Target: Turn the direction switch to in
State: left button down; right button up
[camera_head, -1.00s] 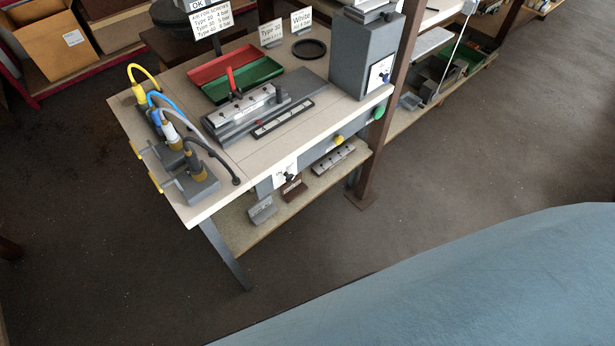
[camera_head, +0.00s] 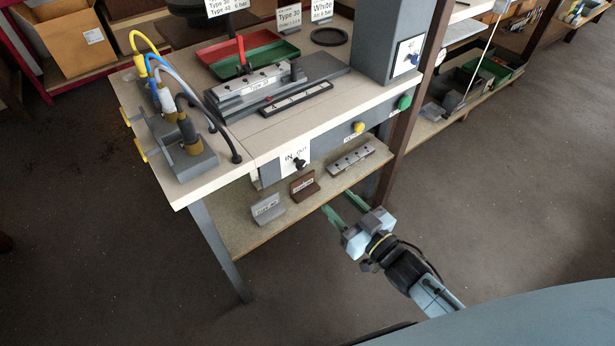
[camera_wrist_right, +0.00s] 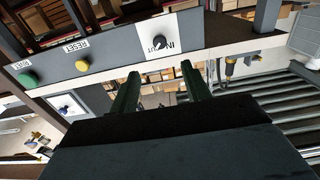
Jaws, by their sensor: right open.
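The direction switch (camera_head: 299,164) is a small black knob on a white plate marked IN and OUT, on the grey panel under the table's front edge. In the right wrist view the knob (camera_wrist_right: 160,42) and its lettering appear upside down. Which mark the knob points to is too small to tell. My right gripper (camera_head: 338,201) is open and empty, with green fingers, in front of the lower shelf and below and to the right of the switch. In the right wrist view its fingertips (camera_wrist_right: 160,70) lie apart, below the knob in the picture. My left gripper is not in view.
A yellow button (camera_head: 358,128) and a green button (camera_head: 404,102) sit right of the switch. The lower shelf (camera_head: 250,232) holds labelled blocks. A brown post (camera_head: 400,150) stands at the right. Cables and a fixture are on the tabletop. Open floor lies in front.

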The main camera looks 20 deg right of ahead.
aim_at(303, 167)
jog(key=b+x, duration=0.2)
jog(key=x, duration=0.9)
jog(key=shift+w+a+f+b, duration=0.1)
jog(key=shift+w+b, duration=0.25)
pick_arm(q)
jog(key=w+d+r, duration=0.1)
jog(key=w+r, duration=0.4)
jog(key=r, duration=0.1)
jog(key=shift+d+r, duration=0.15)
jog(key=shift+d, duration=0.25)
pick_arm(e)
jog(key=shift+w+a, duration=0.2)
jog(key=shift+w, duration=0.25)
jog(key=c, duration=1)
